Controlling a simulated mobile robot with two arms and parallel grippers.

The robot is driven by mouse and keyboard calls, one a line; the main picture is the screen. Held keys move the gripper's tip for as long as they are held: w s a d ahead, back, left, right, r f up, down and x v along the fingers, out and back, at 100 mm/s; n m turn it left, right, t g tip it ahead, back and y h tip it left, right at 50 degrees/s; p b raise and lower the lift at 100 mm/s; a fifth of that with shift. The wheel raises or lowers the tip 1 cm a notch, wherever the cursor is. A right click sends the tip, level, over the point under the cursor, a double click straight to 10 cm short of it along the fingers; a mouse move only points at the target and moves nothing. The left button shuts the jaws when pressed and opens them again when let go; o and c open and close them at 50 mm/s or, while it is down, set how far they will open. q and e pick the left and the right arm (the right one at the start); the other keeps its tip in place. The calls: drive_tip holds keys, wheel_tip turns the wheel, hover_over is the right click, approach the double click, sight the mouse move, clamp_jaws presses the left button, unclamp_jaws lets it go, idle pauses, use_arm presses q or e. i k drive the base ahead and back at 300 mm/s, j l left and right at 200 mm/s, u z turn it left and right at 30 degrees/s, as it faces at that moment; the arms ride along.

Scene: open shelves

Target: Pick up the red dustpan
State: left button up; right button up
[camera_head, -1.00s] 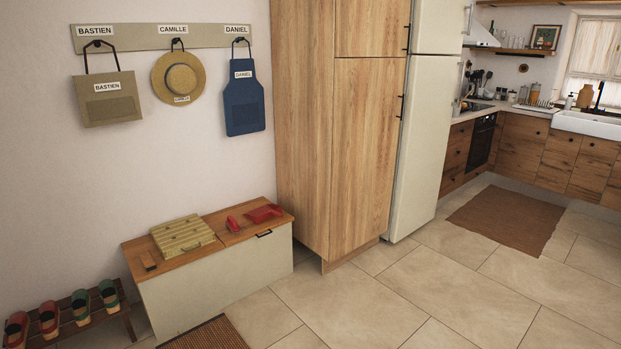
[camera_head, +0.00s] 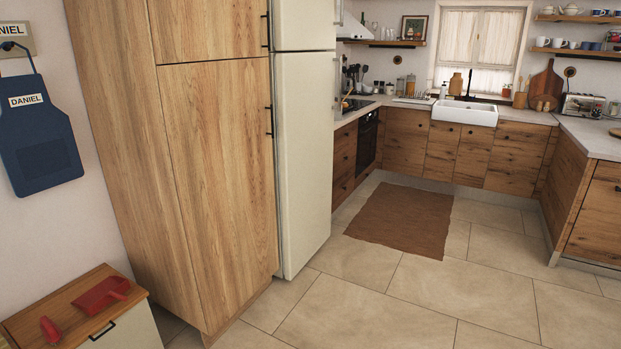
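The red dustpan (camera_head: 100,295) lies on the wooden top of a low chest (camera_head: 62,301) at the lower left. A small red item (camera_head: 49,329), perhaps a brush, lies apart from it on the same top, nearer the picture's bottom left. Neither of my grippers shows in the head view, so I cannot see whether they are open or shut.
A tall wooden cabinet (camera_head: 215,170) stands right of the chest, with a white fridge (camera_head: 303,150) beside it. A blue apron (camera_head: 38,135) hangs on the left wall. Tiled floor (camera_head: 430,300) is free in front, with a brown rug (camera_head: 404,216) farther back.

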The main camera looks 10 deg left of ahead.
sight(92, 301)
drive_tip(key=i+l+u, duration=0.1)
drive_tip(key=i+u, duration=0.3)
drive_tip(key=i, duration=0.85)
drive_tip(key=i+j+u, duration=0.2)
drive_tip(key=i+j, duration=0.2)
drive_tip(key=i+j+u, duration=0.2)
drive_tip(key=i+j, duration=0.15)
drive_tip(key=i, duration=0.2)
